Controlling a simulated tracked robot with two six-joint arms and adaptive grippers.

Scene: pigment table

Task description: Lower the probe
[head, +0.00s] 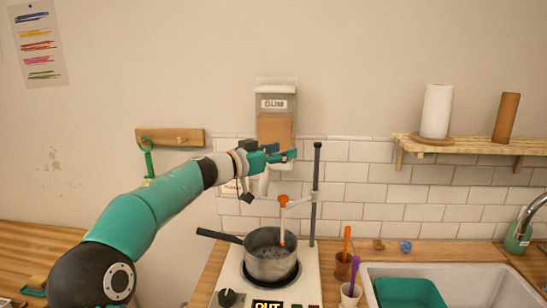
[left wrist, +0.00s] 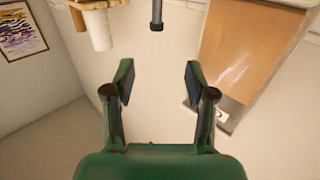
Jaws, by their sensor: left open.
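The probe (head: 282,228) is a thin orange-tipped stick hanging upright from a white arm with an orange clamp (head: 283,200) on a grey stand rod (head: 316,195). Its lower end is at the mouth of a steel pot (head: 262,264); how deep it reaches I cannot tell. The pot sits on a white hot plate (head: 230,285). My left gripper (head: 290,155) is open and empty, above the probe and left of the rod's upper part. In the left wrist view my open fingers (left wrist: 158,82) have a grey rod end (left wrist: 157,18) beyond them. My right gripper is not in view.
A wall dispenser (head: 275,98) is behind my left gripper and shows in the left wrist view (left wrist: 245,55). The pot's handle (head: 218,236) sticks out left. Cups with orange and purple tools (head: 351,297) stand right of the hot plate, beside a sink (head: 460,280).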

